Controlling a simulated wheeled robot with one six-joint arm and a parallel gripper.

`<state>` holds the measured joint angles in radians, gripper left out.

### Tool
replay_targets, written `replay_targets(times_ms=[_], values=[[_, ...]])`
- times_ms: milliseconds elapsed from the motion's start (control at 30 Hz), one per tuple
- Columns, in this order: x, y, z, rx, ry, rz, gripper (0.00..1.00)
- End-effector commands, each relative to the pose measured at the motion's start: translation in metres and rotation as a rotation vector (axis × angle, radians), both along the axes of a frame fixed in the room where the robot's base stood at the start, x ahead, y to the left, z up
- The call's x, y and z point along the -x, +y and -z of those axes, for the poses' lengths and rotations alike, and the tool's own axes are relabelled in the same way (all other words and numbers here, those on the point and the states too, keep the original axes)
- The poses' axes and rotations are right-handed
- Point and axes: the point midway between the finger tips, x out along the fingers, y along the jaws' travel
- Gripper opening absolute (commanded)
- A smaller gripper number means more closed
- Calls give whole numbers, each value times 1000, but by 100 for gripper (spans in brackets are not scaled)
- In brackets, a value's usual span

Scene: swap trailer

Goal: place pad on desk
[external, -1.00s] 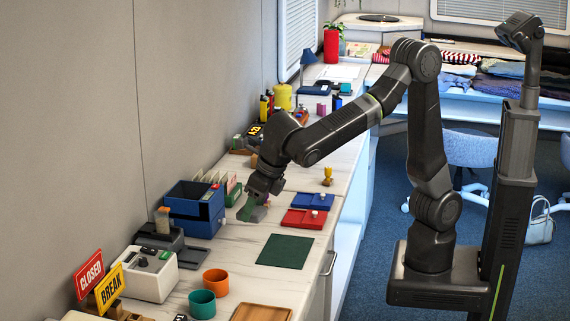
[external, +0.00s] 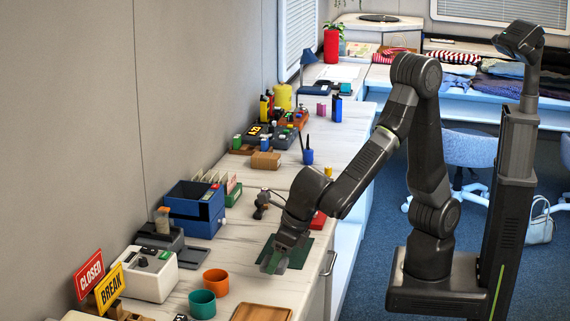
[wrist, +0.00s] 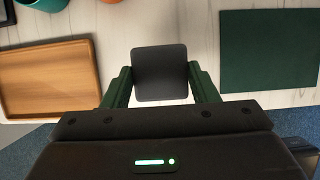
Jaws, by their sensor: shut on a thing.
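My gripper (external: 273,266) is low over the white desk (external: 243,255), beside the left edge of the dark green mat. In the wrist view, its green fingers (wrist: 160,74) are shut on a dark grey square pad (wrist: 160,73), one finger at each side. The desk surface shows behind the pad, between a wooden tray and the green mat. Whether the pad touches the desk cannot be told. In the external view the pad is mostly hidden by the fingers.
The green mat (wrist: 268,50) is right of the pad and the wooden tray (wrist: 45,75) left in the wrist view. An orange cup (external: 216,281) and a teal cup (external: 202,303) stand left of my gripper. A blue box (external: 195,212) is further back.

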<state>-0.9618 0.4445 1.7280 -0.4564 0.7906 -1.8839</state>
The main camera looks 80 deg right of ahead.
Motion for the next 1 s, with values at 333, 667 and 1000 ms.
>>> replay_targets(times_ms=[333, 667, 1000], values=[[0, 0, 48, 3, 1, -1, 32], [0, 0, 51, 0, 0, 0, 32], [0, 0, 52, -1, 0, 0, 75]])
